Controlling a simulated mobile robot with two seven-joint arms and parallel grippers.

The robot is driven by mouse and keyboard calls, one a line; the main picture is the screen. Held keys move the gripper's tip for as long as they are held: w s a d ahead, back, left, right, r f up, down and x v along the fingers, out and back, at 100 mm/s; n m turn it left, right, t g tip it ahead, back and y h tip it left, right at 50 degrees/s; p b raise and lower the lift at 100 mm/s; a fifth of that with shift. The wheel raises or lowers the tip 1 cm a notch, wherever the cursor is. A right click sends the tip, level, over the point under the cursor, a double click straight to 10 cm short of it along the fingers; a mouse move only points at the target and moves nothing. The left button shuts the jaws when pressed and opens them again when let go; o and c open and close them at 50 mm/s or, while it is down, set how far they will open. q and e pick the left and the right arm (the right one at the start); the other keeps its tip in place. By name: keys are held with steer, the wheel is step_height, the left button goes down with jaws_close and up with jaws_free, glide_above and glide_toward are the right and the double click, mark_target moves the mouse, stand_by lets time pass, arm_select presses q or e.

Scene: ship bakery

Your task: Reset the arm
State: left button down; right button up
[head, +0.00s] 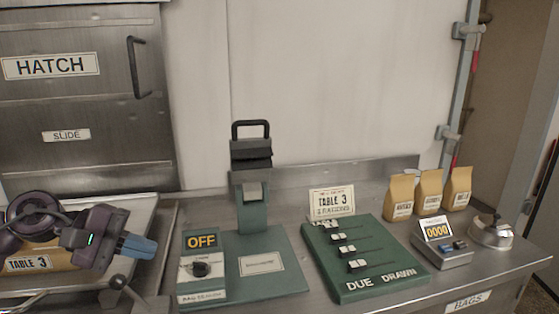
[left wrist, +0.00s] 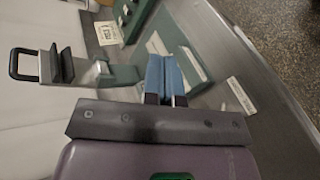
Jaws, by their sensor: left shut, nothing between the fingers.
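My left gripper (head: 141,248) comes in from the left in the head view, above the left end of the counter. Its blue fingers point right and are shut together with nothing between them. They also show closed in the left wrist view (left wrist: 166,76). The gripper is just left of the green sealing device (head: 252,205) with the black handle and the "OFF" sign (head: 201,241), and looks apart from both. My left arm partly covers a tan package (head: 45,258) labelled "TABLE 3" on a metal tray (head: 130,208). My right gripper is not in view.
A green "DUE DRAWN" board (head: 340,272) with sliders and a "TABLE 3" card (head: 332,202) stands mid-counter. Several tan bags (head: 428,190), a "0000" counter (head: 441,246) and a metal domed item (head: 491,232) are at right. A steel hatch (head: 85,125) stands behind my left arm.

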arm_select(q)
steer(key=s+a+f+m+t+y, duration=0.35)
steer(key=f+m+t+y, duration=0.3)
steer(key=f+m, duration=0.35)
steer(key=s+a+f+m+t+y, duration=0.2)
steer(key=s+f+m+t+y, duration=0.25)
steer(key=f+m+y, duration=0.55)
steer(key=s+d+f+n+g+h, duration=0.1)
steer(key=s+f+n+g, duration=0.25)
steer(key=s, duration=0.35)
steer(key=s+f+n+g+h, duration=0.1)
steer(key=s+f+n+g, duration=0.3)
steer(key=s, duration=0.3)
steer(key=s+d+f+n+g+h, duration=0.1)
steer(key=s+f+n+g+h, duration=0.1)
steer(key=s+n+g, duration=0.4)
steer(key=w+f+m+t, duration=0.1)
steer(key=w+f+t, duration=0.6)
steer(key=f+t, duration=0.2)
steer(key=shift+w+m+t, duration=0.35)
steer(key=shift+t, duration=0.5)
